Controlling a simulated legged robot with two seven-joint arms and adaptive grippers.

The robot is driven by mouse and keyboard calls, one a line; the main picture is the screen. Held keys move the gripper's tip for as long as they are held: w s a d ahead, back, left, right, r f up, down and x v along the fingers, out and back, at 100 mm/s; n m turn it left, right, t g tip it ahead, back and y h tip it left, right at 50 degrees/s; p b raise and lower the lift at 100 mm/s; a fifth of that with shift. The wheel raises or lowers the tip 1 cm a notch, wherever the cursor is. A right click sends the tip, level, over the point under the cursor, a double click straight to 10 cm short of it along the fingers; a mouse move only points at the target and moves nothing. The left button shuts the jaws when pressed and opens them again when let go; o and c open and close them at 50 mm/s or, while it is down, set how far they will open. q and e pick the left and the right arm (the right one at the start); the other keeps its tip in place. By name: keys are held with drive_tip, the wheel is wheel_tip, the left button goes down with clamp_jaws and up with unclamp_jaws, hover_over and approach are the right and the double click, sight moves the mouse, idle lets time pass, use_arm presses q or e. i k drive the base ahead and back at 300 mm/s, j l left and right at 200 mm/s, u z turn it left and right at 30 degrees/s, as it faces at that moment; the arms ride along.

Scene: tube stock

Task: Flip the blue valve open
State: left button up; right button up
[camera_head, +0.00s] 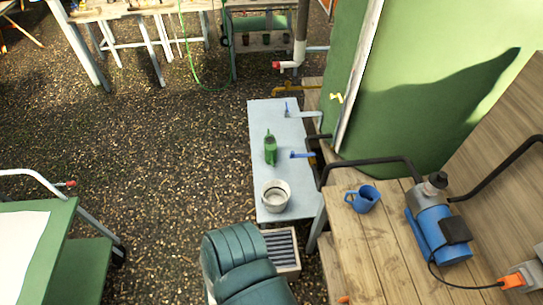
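A blue lever valve (302,155) sits at the right edge of a pale blue table, where a dark pipe comes in from the right. Its lever lies roughly level and points left over the table. A second tap with a small upright blue handle (287,108) is farther back, on a light pipe over the table. I cannot tell from the picture which one is the task's valve or whether either lets water through. Neither of my grippers is in view.
A wooden bench (355,240) at right carries a blue mug (363,198) and blue pump (437,230). A teal padded shape (240,262) stands in front.

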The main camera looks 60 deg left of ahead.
sight(292, 156)
drive_tip(key=l+u, duration=0.1)
drive_tip(key=u, duration=0.35)
drive_tip(key=k+u, duration=0.1)
drive_tip(key=u, duration=0.35)
drive_tip(key=l+u, duration=0.1)
drive_tip(key=u, duration=0.35)
drive_tip(key=k+u, duration=0.1)
drive_tip(key=u, duration=0.4)
